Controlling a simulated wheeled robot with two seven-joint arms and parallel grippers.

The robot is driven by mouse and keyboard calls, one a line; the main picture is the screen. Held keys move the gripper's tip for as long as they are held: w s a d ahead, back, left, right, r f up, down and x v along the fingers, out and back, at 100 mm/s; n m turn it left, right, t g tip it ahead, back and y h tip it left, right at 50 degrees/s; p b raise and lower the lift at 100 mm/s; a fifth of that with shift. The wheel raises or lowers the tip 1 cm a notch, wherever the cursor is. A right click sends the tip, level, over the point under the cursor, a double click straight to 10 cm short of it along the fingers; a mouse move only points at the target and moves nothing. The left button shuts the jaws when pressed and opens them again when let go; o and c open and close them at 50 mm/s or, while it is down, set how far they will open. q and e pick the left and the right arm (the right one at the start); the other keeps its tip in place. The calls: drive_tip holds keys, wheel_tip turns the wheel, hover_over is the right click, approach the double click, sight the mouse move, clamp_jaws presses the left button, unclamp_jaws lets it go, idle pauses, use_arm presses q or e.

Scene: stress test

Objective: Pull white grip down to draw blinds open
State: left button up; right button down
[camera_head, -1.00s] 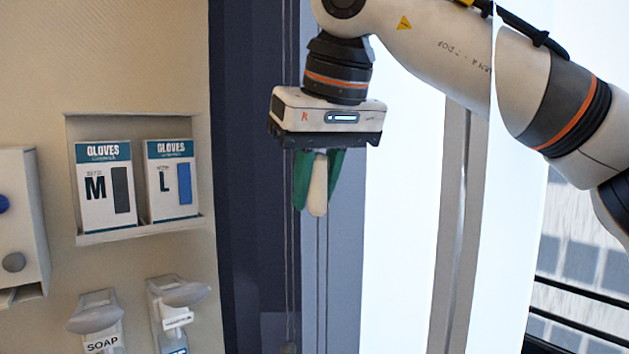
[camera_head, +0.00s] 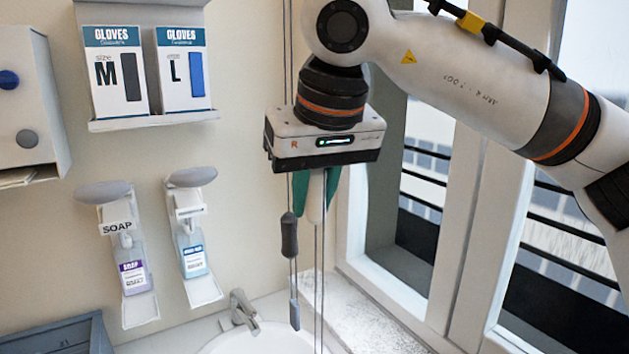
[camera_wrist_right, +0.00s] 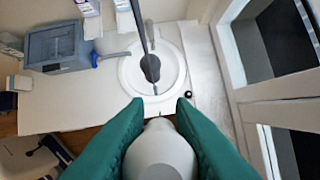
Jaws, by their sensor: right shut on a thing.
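The white grip (camera_head: 315,197) hangs on a cord and sits between the green fingers of my right gripper (camera_head: 316,192), which is shut on it. Its upper part is hidden by the gripper. In the right wrist view the white grip (camera_wrist_right: 160,152) fills the space between the green fingers (camera_wrist_right: 160,130). A dark grey grip (camera_head: 289,235) hangs on cords just left of the white one, apart from it. It also shows in the right wrist view (camera_wrist_right: 150,68). No blind covers the window (camera_head: 400,190) in the head view. My left gripper is not in view.
Two soap dispensers (camera_head: 130,262) and a glove box holder (camera_head: 155,122) are on the left wall. A sink (camera_head: 262,340) with a tap (camera_head: 243,308) lies below the cords. The window frame (camera_head: 465,200) stands at the right, behind my right arm.

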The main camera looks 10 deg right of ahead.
idle(0.3)
drive_tip(key=c, duration=1.2)
unclamp_jaws()
drive_tip(key=shift+c, duration=0.2)
drive_tip(key=v, duration=1.2)
